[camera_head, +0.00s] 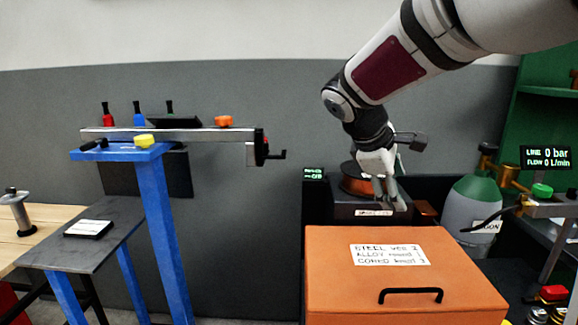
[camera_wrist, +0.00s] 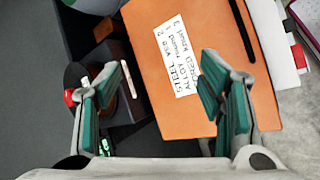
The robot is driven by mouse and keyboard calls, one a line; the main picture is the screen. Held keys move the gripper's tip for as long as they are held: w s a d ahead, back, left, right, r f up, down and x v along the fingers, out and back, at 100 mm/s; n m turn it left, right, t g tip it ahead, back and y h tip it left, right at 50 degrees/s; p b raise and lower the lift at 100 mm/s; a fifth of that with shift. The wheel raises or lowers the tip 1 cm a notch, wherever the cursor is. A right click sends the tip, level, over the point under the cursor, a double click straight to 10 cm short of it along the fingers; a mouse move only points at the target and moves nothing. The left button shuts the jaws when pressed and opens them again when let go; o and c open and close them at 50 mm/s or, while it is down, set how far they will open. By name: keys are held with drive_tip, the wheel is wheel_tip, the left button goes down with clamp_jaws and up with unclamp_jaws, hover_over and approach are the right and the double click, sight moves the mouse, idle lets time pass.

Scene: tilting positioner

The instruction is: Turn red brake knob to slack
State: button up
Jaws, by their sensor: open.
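A small red knob (camera_wrist: 70,97) shows in the wrist view at the left, at the edge of a dark disc (camera_wrist: 76,74) and just beyond my left finger, which partly covers this area. In the head view a copper-coloured spool (camera_head: 354,186) sits on a black unit (camera_head: 345,207) behind my gripper (camera_head: 388,202); I cannot make out the red knob there. My gripper, also in the wrist view (camera_wrist: 160,65), is open with nothing between its teal-padded fingers. The knob lies outside the finger gap in the picture. Any setting marks on it cannot be read.
An orange box (camera_head: 330,270) with a black handle (camera_head: 410,291) stands in front of the black unit. A gas cylinder (camera_head: 470,213) is to the right. At left, a blue stand (camera_head: 158,230) carries a beam with a crank (camera_head: 275,155). The floor between stand and box is clear.

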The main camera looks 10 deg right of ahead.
drive_tip(key=w+f+n+t+h+b, duration=0.1)
drive_tip(key=w+f+n+h+b, duration=0.2)
drive_tip(key=w, duration=0.7)
drive_tip(key=w+f+n+t+h+b, duration=0.15)
drive_tip(key=w+n+h, duration=0.3)
drive_tip(key=w, duration=0.55)
drive_tip(key=w+f+n+t+h+b, duration=0.1)
drive_tip(key=w+f+n+h+b, duration=0.3)
drive_tip(key=w, duration=0.6)
drive_tip(key=shift+n+y, duration=0.45)
drive_tip(key=shift+y, duration=0.3)
drive_tip(key=x, duration=0.9)
drive_tip(key=s+x, duration=0.1)
drive_tip(key=x, duration=0.4)
drive_tip(key=shift+w+d+r, duration=0.1)
drive_tip(key=shift+d+r, duration=0.1)
drive_tip(key=shift+r, duration=0.1)
drive_tip(key=c, duration=1.1)
